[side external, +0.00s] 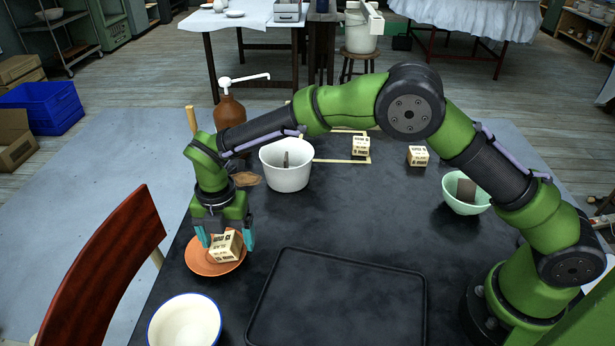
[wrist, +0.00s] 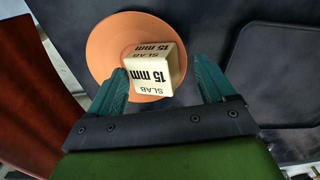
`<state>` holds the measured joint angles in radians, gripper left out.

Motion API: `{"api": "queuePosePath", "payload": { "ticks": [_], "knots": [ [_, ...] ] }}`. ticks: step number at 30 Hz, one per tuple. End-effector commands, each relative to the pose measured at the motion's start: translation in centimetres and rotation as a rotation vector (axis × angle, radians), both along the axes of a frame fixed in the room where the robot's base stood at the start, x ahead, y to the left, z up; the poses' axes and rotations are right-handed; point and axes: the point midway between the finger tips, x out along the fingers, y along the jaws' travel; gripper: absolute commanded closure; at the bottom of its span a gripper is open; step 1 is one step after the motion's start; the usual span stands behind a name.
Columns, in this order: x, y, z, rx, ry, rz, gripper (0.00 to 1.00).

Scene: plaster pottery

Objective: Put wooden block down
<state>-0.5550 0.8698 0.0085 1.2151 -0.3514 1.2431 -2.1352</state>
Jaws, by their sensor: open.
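A cream wooden block (side external: 225,246) with dark printing sits tilted on an orange-brown saucer (side external: 203,268) at the left of the dark table. In the wrist view the block (wrist: 155,70) reads "15 mm SLAB" and rests off-centre on the saucer (wrist: 106,45). My gripper (side external: 223,240) is open, its teal fingers just above the saucer. In the wrist view my gripper (wrist: 165,82) has the block between and slightly ahead of its fingertips, closer to the left finger. Whether a finger touches the block cannot be told.
Two similar blocks stand farther back, one (side external: 361,147) by a wooden frame (side external: 330,161), one (side external: 417,156) to its right. A white pot (side external: 287,172), green bowl (side external: 461,203), white bowl (side external: 185,325) and black tray (side external: 335,300) are around. A red-brown chair (side external: 110,275) is close left.

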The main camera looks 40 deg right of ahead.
Motion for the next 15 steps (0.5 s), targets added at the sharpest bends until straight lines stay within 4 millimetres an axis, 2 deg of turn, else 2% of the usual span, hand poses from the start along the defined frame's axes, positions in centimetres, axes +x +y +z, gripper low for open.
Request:
{"api": "queuePosePath", "payload": {
  "ticks": [5,15],
  "knots": [
    [0.1,0.1,2.1,0.004,-0.004,0.0,0.17],
    [0.1,0.0,9.5,0.004,-0.005,0.0,0.17]
  ]
}}
